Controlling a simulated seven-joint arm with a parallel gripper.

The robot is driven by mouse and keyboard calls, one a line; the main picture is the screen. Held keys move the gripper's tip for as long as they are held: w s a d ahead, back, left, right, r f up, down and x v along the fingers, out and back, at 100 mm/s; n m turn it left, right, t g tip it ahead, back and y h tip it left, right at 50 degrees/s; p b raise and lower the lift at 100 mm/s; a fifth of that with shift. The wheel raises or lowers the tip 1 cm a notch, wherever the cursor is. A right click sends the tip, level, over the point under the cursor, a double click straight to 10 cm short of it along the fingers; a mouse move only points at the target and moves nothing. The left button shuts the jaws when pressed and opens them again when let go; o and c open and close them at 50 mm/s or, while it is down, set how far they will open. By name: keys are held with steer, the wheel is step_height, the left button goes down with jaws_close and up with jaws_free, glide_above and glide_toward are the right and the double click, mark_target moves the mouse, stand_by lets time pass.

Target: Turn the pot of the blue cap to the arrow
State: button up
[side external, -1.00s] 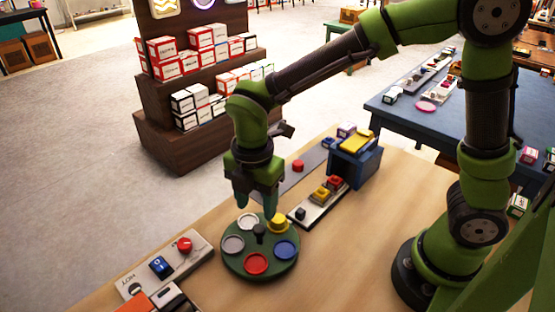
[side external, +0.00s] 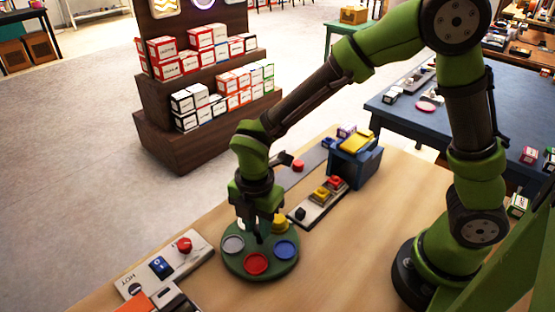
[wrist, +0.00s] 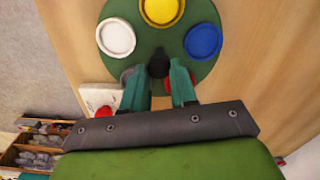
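The blue cap (side external: 284,249) lies on the right side of a round green turntable (side external: 262,276); it also shows in the wrist view (wrist: 203,41). A black knob (wrist: 158,63) stands at the turntable's centre. Around it are a yellow cap (wrist: 162,10), a white cap (wrist: 116,38), a red cap (side external: 256,263) and a grey cap (side external: 234,244). My gripper (wrist: 158,86) is low over the turntable, its fingers apart on either side of the knob. I cannot tell whether they touch it. I cannot make out an arrow.
A white panel with a red knob (side external: 184,244) and a blue switch (side external: 161,266) lies left of the turntable. A strip with yellow and red buttons (side external: 320,199) and a blue box (side external: 355,163) stand behind right. The wooden table is clear to the right.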

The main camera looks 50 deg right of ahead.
jaws_close()
steer(key=shift+n, duration=0.6)
steer(key=shift+s+n, duration=0.1)
steer(key=shift+n, duration=2.5)
steer(key=shift+d+n, duration=0.1)
steer(key=shift+n, duration=3.4)
steer(key=shift+s+d+n, duration=0.1)
steer(key=shift+n, duration=0.4)
steer(key=o, duration=0.7)
jaws_free()
steer(key=shift+r, duration=0.1)
